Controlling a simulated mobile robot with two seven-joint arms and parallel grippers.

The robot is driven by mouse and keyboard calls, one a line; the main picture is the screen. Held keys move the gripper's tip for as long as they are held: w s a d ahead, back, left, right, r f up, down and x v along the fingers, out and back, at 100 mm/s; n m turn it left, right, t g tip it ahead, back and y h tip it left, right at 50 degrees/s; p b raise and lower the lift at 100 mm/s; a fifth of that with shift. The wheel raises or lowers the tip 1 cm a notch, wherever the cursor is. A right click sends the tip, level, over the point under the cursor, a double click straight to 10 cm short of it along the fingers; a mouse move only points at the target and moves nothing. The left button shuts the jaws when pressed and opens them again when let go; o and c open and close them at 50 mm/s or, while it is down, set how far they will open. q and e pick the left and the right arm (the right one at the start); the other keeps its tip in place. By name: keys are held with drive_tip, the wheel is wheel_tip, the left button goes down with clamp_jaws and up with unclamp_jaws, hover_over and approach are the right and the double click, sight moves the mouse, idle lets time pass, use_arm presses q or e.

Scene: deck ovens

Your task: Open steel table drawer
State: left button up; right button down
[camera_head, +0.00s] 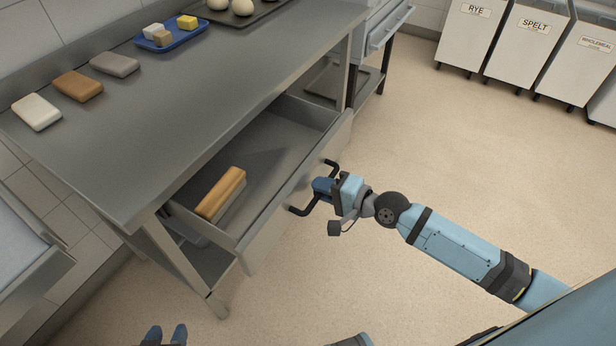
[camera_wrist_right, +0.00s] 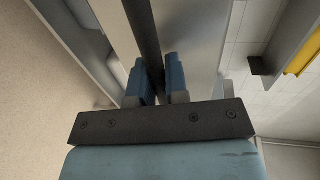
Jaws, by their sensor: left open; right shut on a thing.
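The steel table (camera_head: 215,90) stands at the left of the head view. Its drawer (camera_head: 285,130) is pulled out well past the table's edge, and its inside shows. A wooden-topped block (camera_head: 222,192) lies in the drawer. My right gripper (camera_head: 322,188) is shut on the dark bar handle (camera_head: 305,208) at the drawer front. The right wrist view shows the handle (camera_wrist_right: 143,40) running between the two blue fingers (camera_wrist_right: 160,80). My left gripper (camera_head: 165,335) is at the bottom edge of the head view, open and empty, away from the table.
On the tabletop are several loaf-like blocks (camera_head: 78,86), a blue tray (camera_head: 172,40) with small pieces and a dark tray (camera_head: 262,14) with round dough. Flour bins (camera_head: 525,40) stand at the back right. The floor (camera_head: 460,160) right of the drawer is clear.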

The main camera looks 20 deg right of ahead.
drive_tip(key=shift+f+v, duration=0.15)
drive_tip(key=shift+v, duration=0.5)
drive_tip(key=shift+f+v, duration=0.15)
drive_tip(key=shift+v, duration=0.5)
drive_tip(key=c, duration=1.1)
unclamp_jaws()
drive_tip(key=shift+c, duration=0.2)
drive_tip(key=v, duration=1.4)
drive_tip(key=shift+f, duration=0.15)
